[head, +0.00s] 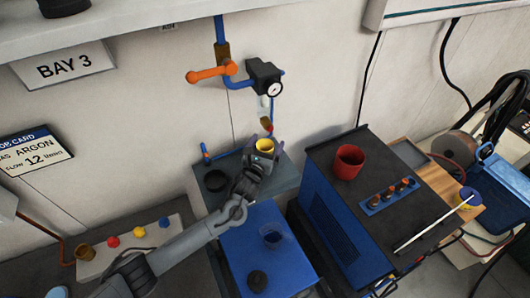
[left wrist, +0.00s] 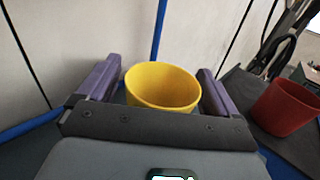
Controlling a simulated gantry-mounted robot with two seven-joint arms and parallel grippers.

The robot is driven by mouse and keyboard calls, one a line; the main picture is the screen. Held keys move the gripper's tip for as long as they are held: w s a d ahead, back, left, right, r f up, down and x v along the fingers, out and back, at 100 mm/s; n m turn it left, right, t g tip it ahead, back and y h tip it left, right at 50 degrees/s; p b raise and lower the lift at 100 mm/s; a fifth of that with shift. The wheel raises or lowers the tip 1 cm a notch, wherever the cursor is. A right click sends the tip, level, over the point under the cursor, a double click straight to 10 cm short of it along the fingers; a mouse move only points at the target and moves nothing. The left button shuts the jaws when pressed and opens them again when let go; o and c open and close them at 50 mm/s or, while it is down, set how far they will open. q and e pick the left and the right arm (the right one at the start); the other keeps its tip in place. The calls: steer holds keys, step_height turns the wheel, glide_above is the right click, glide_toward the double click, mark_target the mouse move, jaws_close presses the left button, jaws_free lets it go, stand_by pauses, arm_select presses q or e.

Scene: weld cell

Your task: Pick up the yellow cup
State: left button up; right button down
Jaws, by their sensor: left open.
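The yellow cup (head: 265,146) stands upright at the back of the bench, near the wall pipe, in the head view. My left gripper (head: 265,150) is at the cup, with its jaws open around it. In the left wrist view the yellow cup (left wrist: 163,86) sits between the two purple fingers of the left gripper (left wrist: 155,85), with a small gap showing on each side. The cup's lower part is hidden behind the gripper body. My right gripper is not in either view.
A red cup (head: 349,161) stands on the dark-topped cabinet to the right; it also shows in the left wrist view (left wrist: 287,107). A black round object (head: 215,181) lies left of the gripper. An orange-handled valve (head: 212,73) is above.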

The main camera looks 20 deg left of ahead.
arm_select(q)
steer(key=c, duration=1)
steer(key=shift+c, duration=0.2)
steer(key=shift+r, duration=0.1)
